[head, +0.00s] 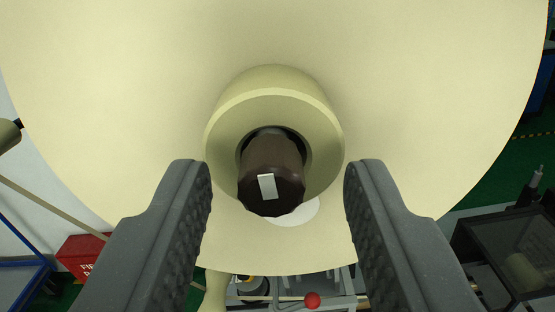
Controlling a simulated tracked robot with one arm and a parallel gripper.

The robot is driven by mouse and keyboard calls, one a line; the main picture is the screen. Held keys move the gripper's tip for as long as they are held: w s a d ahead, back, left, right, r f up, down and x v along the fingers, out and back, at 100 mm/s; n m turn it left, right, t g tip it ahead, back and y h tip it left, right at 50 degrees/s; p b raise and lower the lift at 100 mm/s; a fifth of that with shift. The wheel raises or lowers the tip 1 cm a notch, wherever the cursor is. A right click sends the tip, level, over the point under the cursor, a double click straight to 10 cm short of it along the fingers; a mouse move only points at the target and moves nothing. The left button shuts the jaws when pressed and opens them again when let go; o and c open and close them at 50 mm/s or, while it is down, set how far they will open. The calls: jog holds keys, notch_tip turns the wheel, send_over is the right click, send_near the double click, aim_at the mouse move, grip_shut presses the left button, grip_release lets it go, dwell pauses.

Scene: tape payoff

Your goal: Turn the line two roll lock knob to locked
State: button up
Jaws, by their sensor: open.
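The lock knob (270,170) is a dark brown, many-sided knob with a small pale marker on its end face. It sticks out of the hollow centre of a cream hub (272,110), in front of a large cream disc (420,90). My gripper (278,178) is open, with one dark grey finger left of the knob and one right of it. Both fingers are apart from the knob, with a clear gap on each side. The marker looks slightly tilted from upright. No label for locked or line two shows.
A red box (80,255) stands at the lower left beside blue framing. A small red ball (312,299) shows below the disc. A dark clear-sided case (505,250) is at the lower right. A cream roller end (8,135) juts in at the left edge.

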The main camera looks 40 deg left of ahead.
grip_shut()
jog(key=shift+a+r, duration=0.15)
jog(key=shift+r, duration=0.1)
jog(key=shift+a+r+b, duration=0.1)
jog(key=shift+r+b, duration=0.25)
jog(key=shift+b, duration=0.05)
